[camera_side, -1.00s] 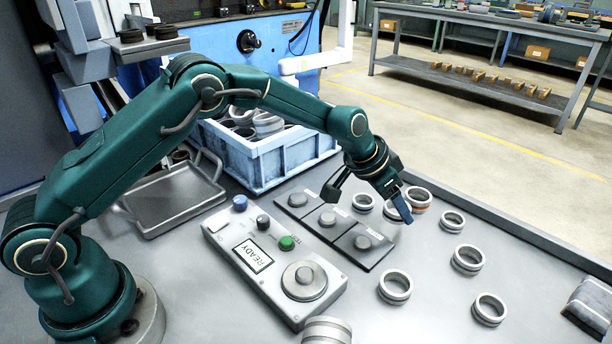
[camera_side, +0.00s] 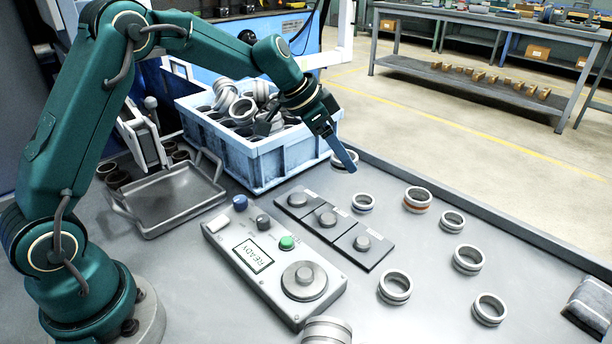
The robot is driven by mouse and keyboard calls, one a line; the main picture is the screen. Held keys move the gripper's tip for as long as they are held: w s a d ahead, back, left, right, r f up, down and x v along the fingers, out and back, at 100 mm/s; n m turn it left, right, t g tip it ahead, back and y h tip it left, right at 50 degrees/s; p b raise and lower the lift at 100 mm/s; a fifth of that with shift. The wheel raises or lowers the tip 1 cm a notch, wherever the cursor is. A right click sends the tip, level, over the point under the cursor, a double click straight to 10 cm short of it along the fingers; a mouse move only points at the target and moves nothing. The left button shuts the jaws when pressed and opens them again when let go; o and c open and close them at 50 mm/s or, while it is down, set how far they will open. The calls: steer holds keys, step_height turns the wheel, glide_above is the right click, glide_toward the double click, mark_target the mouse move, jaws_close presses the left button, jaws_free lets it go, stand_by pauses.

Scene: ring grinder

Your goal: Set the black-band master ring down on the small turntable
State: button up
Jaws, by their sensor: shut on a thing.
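My gripper (camera_side: 347,161) is in the air at the right end of the blue crate, beyond the row of pads. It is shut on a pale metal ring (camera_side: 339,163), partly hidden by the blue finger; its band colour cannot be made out. The small turntable (camera_side: 304,281) is a round grey disc with a raised centre on the control box, and it is bare. The gripper is well behind it and a little to its right.
The control box (camera_side: 240,228) shows READY. Three dark pads (camera_side: 322,222) with grey discs lie behind it. Blue-banded (camera_side: 362,203) and orange-banded (camera_side: 417,200) rings stand near several plain rings (camera_side: 468,260). The blue crate (camera_side: 283,158) holds many rings. A tray (camera_side: 172,200) lies left.

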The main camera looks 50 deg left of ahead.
steer(key=s+d+f+m+g+h, duration=0.25)
steer(key=s+d+m+g, duration=0.2)
steer(key=s+m, duration=0.45)
steer(key=r+m+g, duration=0.1)
steer(key=m+g, duration=0.3)
steer(key=m, duration=0.3)
glide_above(307, 277)
steer(key=w+a, duration=0.1)
steer(key=a, duration=0.1)
steer(key=shift+w+r+h, duration=0.1)
steer(key=shift+r+h, duration=0.1)
steer(key=shift+h, duration=0.05)
steer(key=shift+s+d+m, duration=0.2)
steer(key=shift+s+m, duration=0.1)
steer(key=shift+s, duration=0.05)
steer(key=shift+f, duration=2.4)
steer(key=o, duration=1.5)
steer(key=shift+o, duration=0.2)
steer(key=shift+w+r, duration=0.1)
